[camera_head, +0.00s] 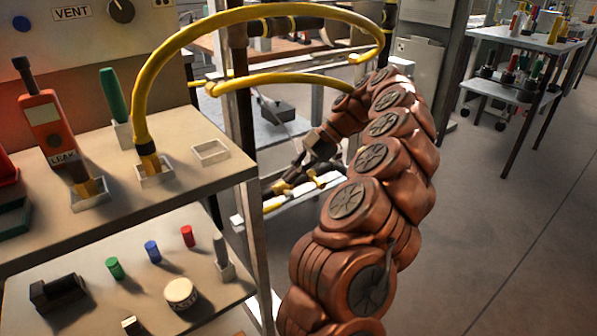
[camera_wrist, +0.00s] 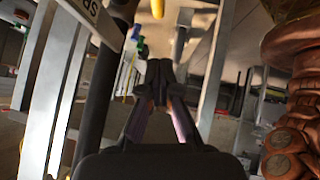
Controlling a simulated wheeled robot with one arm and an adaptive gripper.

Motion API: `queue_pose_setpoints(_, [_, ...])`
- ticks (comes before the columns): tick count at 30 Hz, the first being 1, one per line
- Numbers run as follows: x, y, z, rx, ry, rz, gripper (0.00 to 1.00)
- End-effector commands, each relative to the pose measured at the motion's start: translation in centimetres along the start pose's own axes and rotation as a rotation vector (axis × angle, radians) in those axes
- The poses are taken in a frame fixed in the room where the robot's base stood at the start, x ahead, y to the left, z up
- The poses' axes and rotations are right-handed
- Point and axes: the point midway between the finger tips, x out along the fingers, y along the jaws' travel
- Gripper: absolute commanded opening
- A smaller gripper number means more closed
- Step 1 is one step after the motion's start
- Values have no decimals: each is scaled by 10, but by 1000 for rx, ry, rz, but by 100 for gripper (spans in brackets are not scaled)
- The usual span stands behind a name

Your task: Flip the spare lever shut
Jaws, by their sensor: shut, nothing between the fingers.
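My gripper (camera_head: 285,184) hangs at the end of my copper-coloured arm, in the middle of the head view, beyond the shelf unit. It reaches down toward a low ledge with yellow and black fittings (camera_head: 328,180). In the wrist view my gripper (camera_wrist: 159,66) has its dark fingers together, with nothing seen between them. I cannot pick out the spare lever; no label for it is readable. I cannot tell whether the gripper touches any of the fittings.
A yellow hose (camera_head: 212,17) arches from the upper shelf (camera_head: 195,190) past my arm. A LEAK-marked tool (camera_head: 44,125) and a green-handled tool (camera_head: 112,95) stand there. A metal post (camera_head: 243,150) is left of my gripper. The floor (camera_head: 500,230) at right is clear.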

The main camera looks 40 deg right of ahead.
Motion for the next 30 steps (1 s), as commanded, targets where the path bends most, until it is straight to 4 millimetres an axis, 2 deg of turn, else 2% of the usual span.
queue_pose_setpoints(14, [56, -1, 1, 1, 1, -1, 0])
queue_pose_setpoints(18, [70, -2, 17, 3, 0, -2, 0])
queue_pose_setpoints(24, [79, -1, 27, 2, -1, 0, 0])
queue_pose_setpoints(30, [81, 0, 29, 1, -1, 1, 0])
